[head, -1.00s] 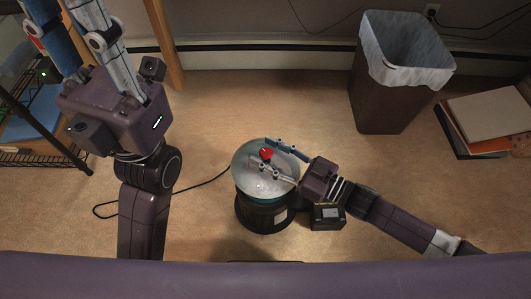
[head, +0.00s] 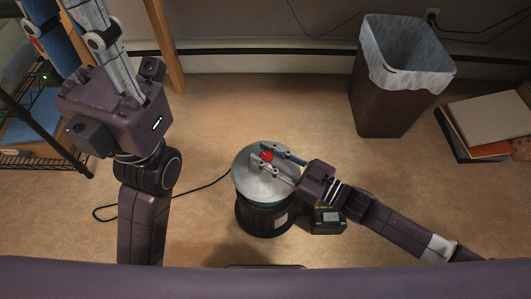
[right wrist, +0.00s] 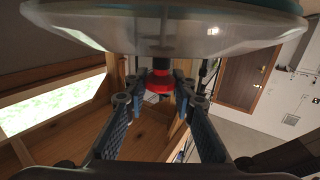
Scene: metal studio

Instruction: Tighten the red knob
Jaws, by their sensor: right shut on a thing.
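The red knob (head: 267,155) sits at the center of a round, shiny lid (head: 250,182) on a dark drum-shaped device (head: 262,215) on the floor. In the right wrist view the knob (right wrist: 158,84) is on a dark stem by the pale lid. My right gripper (head: 267,156) is shut on the knob, with a finger on either side. Its fingertips also show in the right wrist view (right wrist: 160,80). My left gripper (head: 70,25) is up at the upper left, far from the knob. Its fingers are spread apart; the tips are cut off by the frame.
A small dark box with a screen (head: 327,221) stands right of the device, under my right arm. A lined trash bin (head: 390,100) stands at the upper right, with books (head: 490,120) beside it. A wire rack (head: 45,150) is at the left. The carpet between is mostly clear.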

